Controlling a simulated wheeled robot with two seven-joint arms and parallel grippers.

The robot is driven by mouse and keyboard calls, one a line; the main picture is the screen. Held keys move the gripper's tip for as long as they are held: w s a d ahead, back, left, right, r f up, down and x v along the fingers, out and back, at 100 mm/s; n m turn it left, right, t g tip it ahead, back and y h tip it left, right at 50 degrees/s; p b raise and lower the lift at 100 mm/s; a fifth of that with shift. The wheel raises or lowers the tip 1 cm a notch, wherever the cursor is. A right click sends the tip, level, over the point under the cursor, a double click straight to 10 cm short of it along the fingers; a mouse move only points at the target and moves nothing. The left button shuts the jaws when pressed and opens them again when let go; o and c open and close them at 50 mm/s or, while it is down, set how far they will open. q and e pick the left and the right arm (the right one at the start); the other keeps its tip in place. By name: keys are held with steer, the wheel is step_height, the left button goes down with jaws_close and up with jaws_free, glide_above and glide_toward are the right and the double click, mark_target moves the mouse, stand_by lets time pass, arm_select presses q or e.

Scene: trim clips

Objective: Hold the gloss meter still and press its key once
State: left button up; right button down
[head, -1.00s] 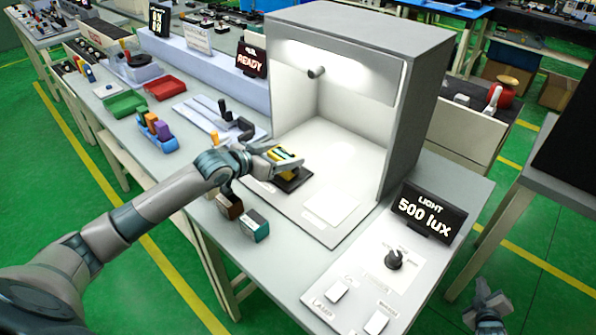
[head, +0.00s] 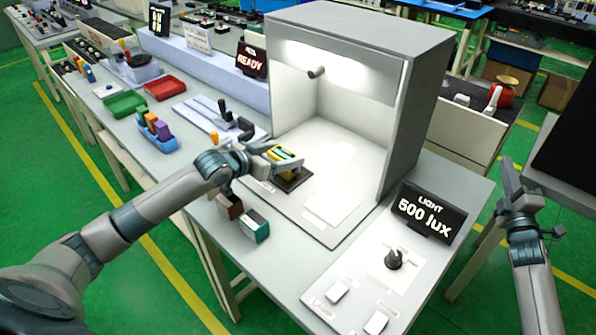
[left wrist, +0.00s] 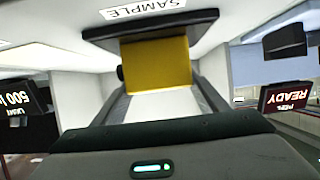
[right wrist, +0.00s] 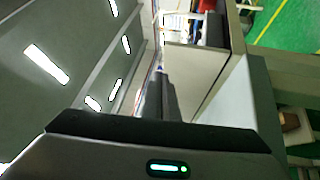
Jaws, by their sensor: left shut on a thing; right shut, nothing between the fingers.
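The gloss meter (head: 282,158), a yellow block with a dark top part, sits on a dark plate (head: 293,180) on the floor of the lit booth. My left gripper (head: 278,160) is shut on the gloss meter, with a finger on each side. The left wrist view shows its yellow face (left wrist: 156,77) between the fingers, by a label reading SAMPLE. The meter's key cannot be made out. My right gripper (head: 517,180) is shut and empty, raised off the right side of the table, well apart from the meter. Its closed fingers show in the right wrist view (right wrist: 158,90).
The light booth (head: 390,130) has a wall on its right side and a roof over the meter. A LIGHT 500 lux display (head: 430,211) and a knob panel (head: 350,290) stand at front right. Two small blocks (head: 254,226) lie near the front edge. A READY display (head: 252,60) stands left of the booth.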

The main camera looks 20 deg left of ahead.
mark_target(296, 170)
steer(key=s+a+r+n+g+y, duration=0.4)
steer(key=s+a+r+n+y, duration=0.25)
steer(key=s+a, duration=0.35)
steer(key=s+a+r+n+g+y, duration=0.3)
steer(key=s+a+r+n+y, duration=0.4)
steer(key=a, duration=0.4)
steer(key=s+a+f+m+h, duration=0.1)
steer(key=a+f+h, duration=0.2)
steer(key=a+f, duration=0.3)
steer(key=s+a+f+m+h, duration=0.1)
steer(key=a+f+h, duration=0.3)
steer(key=a+f, duration=0.2)
steer(key=s+a+f+m+h, duration=0.1)
steer(key=a+f+h, duration=0.2)
steer(key=a+f, duration=0.4)
steer(key=shift+f+m+t, duration=0.3)
steer(key=shift+f+m, duration=0.05)
steer(key=shift+f, duration=0.1)
steer(key=shift+s+a+f+h, duration=0.1)
steer(key=shift+s+f+h, duration=0.4)
steer(key=shift+h, duration=0.35)
steer(key=shift+w+a, duration=0.5)
steer(key=shift+a, duration=0.9)
steer(key=shift+w+a, duration=0.45)
steer(key=shift+a, duration=0.9)
steer(key=shift+w+a, duration=0.5)
steer(key=shift+a, duration=0.9)
steer(key=shift+a, duration=0.1)
